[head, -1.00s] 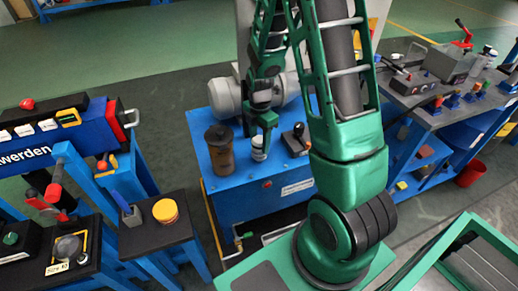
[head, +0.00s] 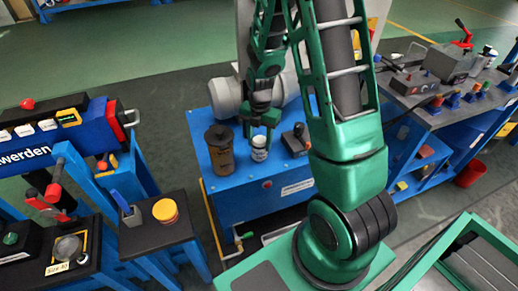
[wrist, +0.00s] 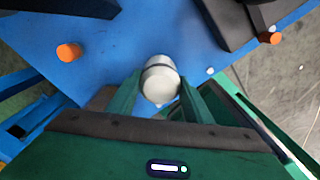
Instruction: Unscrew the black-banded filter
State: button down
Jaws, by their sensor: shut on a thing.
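The black-banded filter (head: 259,152) is a small white cylinder with a dark band, upright on the blue cabinet top (head: 243,183). It also shows between the fingers in the wrist view (wrist: 160,82). My gripper (head: 259,137) is shut on it from above, with one green finger on each side. In the wrist view, my gripper (wrist: 158,92) has its fingers against both sides of the filter. The filter's lower end is hard to make out, so I cannot tell whether it is still seated in its thread.
A brown canister (head: 219,152) stands close to the left of the filter. A dark block with a lever (head: 296,139) is on its right. A red button (head: 267,184) is on the cabinet's front. A small table with a yellow-and-red round piece (head: 165,211) stands front left.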

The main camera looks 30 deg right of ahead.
jog(key=n, duration=0.5)
jog(key=c, duration=0.8)
grip_release()
jog(key=shift+c, duration=1)
